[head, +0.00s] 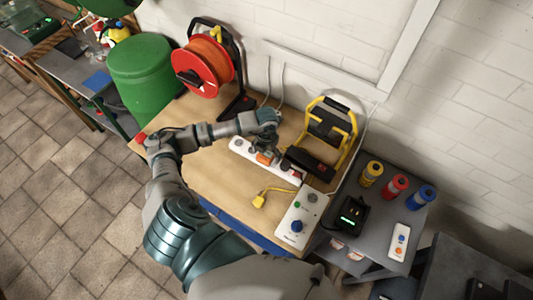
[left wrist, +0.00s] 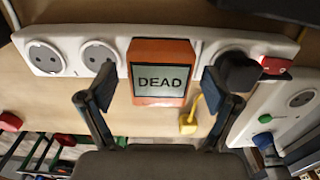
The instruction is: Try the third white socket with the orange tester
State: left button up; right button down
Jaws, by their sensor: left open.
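The orange tester (left wrist: 160,104) sits at the white power strip (left wrist: 68,44), in the third position from the left in the left wrist view. Its screen faces me and reads DEAD. Two bare round sockets show left of it, and a black plug (left wrist: 238,72) fills the place to its right. My left gripper (left wrist: 157,90) is open, with one finger on each side of the tester and gaps between. In the head view the tester (head: 264,159) lies just below my left gripper (head: 265,148), partly hidden. My right gripper is not in view.
A yellow plug (head: 259,201) lies on the bench in front of the strip. A black-and-yellow work lamp (head: 328,125) and a red cable reel (head: 203,68) stand behind. The bench's left part is clear.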

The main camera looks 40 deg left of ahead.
pick_arm(q)
notch_tip(320, 180, up, 12)
jog(key=shift+f, duration=0.15)
dwell(0.7)
